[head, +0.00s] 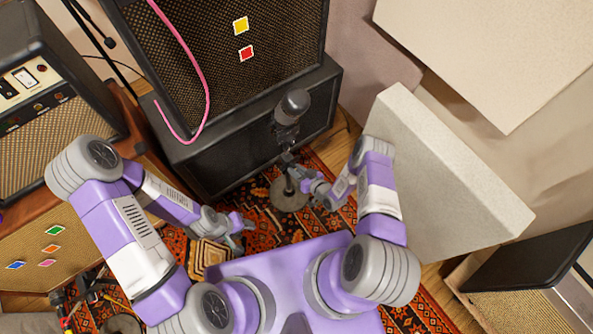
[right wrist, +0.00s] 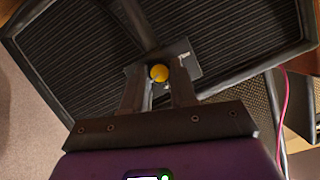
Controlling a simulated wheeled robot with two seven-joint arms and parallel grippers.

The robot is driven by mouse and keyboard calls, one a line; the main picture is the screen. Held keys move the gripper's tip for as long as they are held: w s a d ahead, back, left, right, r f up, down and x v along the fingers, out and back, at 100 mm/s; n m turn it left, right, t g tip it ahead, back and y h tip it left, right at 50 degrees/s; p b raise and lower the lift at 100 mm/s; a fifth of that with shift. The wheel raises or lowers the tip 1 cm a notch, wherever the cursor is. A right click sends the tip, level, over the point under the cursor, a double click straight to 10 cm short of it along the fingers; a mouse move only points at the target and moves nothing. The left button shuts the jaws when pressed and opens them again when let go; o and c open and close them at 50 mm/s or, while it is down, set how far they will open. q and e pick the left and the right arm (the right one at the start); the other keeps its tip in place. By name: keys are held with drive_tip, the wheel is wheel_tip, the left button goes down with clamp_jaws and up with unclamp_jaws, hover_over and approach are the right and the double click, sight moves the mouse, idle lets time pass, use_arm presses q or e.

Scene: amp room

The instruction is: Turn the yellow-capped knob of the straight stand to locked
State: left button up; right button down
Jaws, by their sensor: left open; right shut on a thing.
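The yellow-capped knob (right wrist: 159,73) shows in the right wrist view, between the fingertips of my right gripper (right wrist: 158,88). The right gripper is shut on the knob. Whether the knob stands at locked cannot be read here. In the head view the straight stand has a round grey base (head: 289,193) on the rug and a dark microphone (head: 292,106) at its top. My right gripper (head: 296,172) reaches the stand's post from the right. My left gripper (head: 240,226) is open and empty, low over the rug to the left of the stand.
Black amplifier cabinets (head: 240,150) stand right behind the stand. A pink cable (head: 192,60) hangs down the upper one. A pale panel (head: 440,180) leans close on the right of my right arm. A small patterned box (head: 208,255) sits near my left gripper.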

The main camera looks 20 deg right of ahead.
drive_tip(key=shift+d+m+y, duration=0.1)
drive_tip(key=shift+m+y, duration=0.6)
drive_tip(key=shift+m, duration=0.6)
drive_tip(key=c, duration=0.9)
unclamp_jaws()
drive_tip(key=p+v, duration=0.2)
drive_tip(key=v, duration=0.5)
drive_tip(key=shift+s+d, duration=0.15)
drive_tip(key=shift+d, duration=0.05)
